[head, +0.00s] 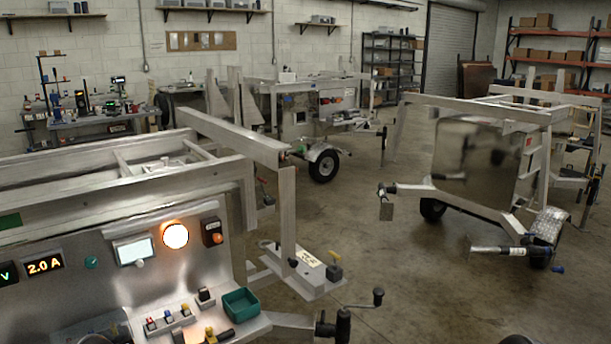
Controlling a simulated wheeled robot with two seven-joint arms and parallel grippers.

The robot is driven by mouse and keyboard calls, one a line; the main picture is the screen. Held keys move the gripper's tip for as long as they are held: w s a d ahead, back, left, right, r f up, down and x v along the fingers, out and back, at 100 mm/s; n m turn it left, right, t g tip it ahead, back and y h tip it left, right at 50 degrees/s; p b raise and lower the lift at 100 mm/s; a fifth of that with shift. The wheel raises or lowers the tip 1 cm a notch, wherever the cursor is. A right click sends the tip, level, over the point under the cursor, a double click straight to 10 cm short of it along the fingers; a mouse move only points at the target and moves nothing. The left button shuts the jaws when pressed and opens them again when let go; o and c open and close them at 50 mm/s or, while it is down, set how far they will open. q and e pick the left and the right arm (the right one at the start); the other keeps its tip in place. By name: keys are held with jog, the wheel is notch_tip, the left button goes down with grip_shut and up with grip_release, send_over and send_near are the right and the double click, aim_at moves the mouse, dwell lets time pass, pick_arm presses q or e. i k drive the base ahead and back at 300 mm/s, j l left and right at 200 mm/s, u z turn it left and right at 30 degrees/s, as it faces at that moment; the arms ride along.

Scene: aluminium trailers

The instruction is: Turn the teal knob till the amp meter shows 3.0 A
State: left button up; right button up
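The amp meter (44,265) is on the metal panel of the near trailer at the lower left. Its amber digits read 2.0 A. The teal knob (91,262) is a small round knob just right of the meter on the same panel. Its pointer or marking is too small to make out. Neither of my grippers shows in the head view, and nothing is seen touching the knob.
A green-lit meter showing V (6,273) is cut off at the left edge. A small white screen (134,250) and a glowing round lamp (175,236) are right of the knob. A green bin (241,304) and several coloured switches sit below. Open floor (370,230) lies beyond.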

aim_at(90, 262)
jog(key=u, duration=1.45)
